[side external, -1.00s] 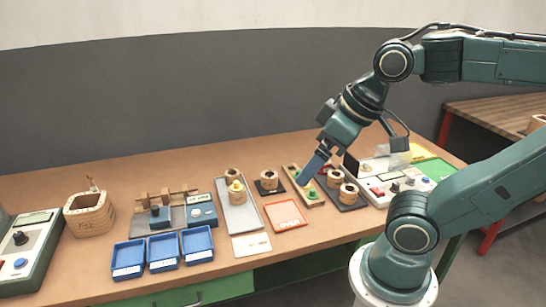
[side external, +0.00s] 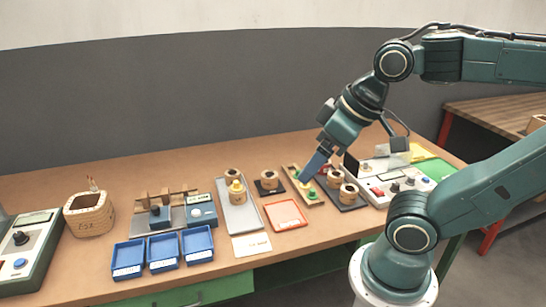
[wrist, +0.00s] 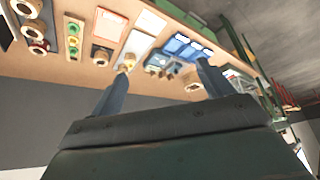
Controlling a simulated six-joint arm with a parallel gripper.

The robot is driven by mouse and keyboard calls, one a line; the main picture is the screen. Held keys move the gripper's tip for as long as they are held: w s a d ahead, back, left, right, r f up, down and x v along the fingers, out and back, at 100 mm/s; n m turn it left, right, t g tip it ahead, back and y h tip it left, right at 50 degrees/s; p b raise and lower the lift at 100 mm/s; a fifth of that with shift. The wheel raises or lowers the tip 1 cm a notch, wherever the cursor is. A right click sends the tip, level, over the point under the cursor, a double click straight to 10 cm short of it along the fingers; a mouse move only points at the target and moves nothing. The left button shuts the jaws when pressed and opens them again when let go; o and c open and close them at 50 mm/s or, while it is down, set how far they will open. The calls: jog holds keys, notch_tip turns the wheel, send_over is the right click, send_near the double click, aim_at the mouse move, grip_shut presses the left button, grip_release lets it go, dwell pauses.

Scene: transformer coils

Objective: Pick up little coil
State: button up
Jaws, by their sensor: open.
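Several small wooden coils stand on the bench; which one is the little coil, I cannot tell. Another coil (side external: 268,179) stands on a black square base to the left. A coil with a yellow top (side external: 236,188) is on the grey tray, with a plain coil (side external: 232,174) behind it. My gripper (side external: 304,180) is open and empty, above a narrow wooden board (side external: 314,202) with green and yellow pieces. In the wrist view my fingers (wrist: 162,77) are wide apart with nothing between them.
A red-rimmed tray (side external: 286,214) lies in front of the board. Three blue bins (side external: 162,252) stand at the front left. A control box (side external: 392,188) stands right of the dark tray. A wooden container (side external: 89,218) is far left.

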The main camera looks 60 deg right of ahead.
jog(key=w+d+n+g, duration=0.2)
jog(key=w+d+n, duration=0.35)
jog(key=w, duration=0.35)
jog(key=w+d+n+g, duration=0.1)
jog(key=w+d+n, duration=0.45)
jog(key=w, duration=0.25)
jog(key=w+d+f+n+g, duration=0.1)
jog(key=w+d+f+n, duration=0.3)
jog(key=d+f, duration=0.4)
jog(key=w+d+f+n+g, duration=0.1)
jog(key=w+d+f+n, duration=0.3)
jog(key=d+f, duration=0.4)
jog(key=shift+d+g, duration=0.3)
jog(key=shift+d, duration=0.5)
jog(key=shift+f, duration=0.15)
